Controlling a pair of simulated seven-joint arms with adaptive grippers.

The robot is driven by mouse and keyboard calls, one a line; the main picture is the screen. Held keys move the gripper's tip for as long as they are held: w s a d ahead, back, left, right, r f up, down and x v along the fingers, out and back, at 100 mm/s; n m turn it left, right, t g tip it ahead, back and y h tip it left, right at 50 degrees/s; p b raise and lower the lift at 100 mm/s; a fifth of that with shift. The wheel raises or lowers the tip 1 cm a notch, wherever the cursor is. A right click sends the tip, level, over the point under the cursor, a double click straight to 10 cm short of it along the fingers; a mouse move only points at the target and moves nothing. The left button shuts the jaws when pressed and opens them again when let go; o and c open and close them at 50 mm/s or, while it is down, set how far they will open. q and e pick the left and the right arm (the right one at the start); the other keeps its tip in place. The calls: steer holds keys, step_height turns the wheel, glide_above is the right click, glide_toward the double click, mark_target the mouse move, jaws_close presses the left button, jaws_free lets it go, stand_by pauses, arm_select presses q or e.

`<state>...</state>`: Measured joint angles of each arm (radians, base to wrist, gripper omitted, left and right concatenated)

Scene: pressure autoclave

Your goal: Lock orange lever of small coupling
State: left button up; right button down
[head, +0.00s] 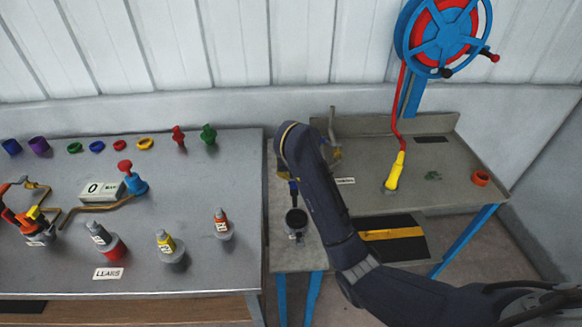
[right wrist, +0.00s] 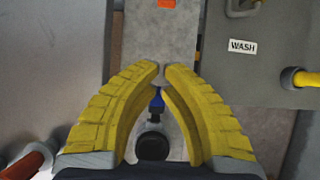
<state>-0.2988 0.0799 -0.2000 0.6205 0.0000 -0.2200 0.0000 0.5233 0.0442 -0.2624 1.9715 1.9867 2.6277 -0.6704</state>
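An orange lever-like part (head: 14,218) shows on a small fitting at the far left of the bench in the head view. I cannot tell whether this fitting is the small coupling. My right gripper (right wrist: 162,68) has yellow fingers whose tips are close together, with a narrow gap between them. Below the gap are a blue piece (right wrist: 157,98) and a round black part (right wrist: 152,145); I cannot tell whether the fingers touch them. In the head view my right arm mostly hides this gripper. The black part (head: 296,222) sits on the narrow middle stand. My left gripper is out of view.
The left bench (head: 60,270) holds coloured rings, a blue device with a red knob (head: 125,166) and several coloured-top fittings.

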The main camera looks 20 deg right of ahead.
steer(key=x, duration=0.8)
steer(key=shift+w+f, duration=0.15)
steer(key=shift+f, duration=0.15)
steer(key=shift+w+d+r, duration=0.2)
steer(key=shift+w+r, duration=0.25)
steer(key=shift+w, duration=0.25)
steer(key=shift+w+d+r, duration=0.15)
steer(key=shift+w+r, duration=0.55)
steer(key=shift+r, duration=0.15)
steer(key=shift+w+r, duration=0.2)
steer(key=shift+r, duration=0.3)
steer(key=shift+w+d+r, duration=0.25)
steer(key=shift+w+r, duration=0.75)
steer(key=shift+r, duration=0.1)
steer(key=shift+w+d+r, duration=0.2)
steer(key=shift+w+r, duration=0.75)
steer(key=shift+r, duration=0.15)
steer(key=shift+w+d+r+g, duration=0.1)
steer(key=shift+w+r+g, duration=0.1)
steer(key=shift+w+g, duration=0.45)
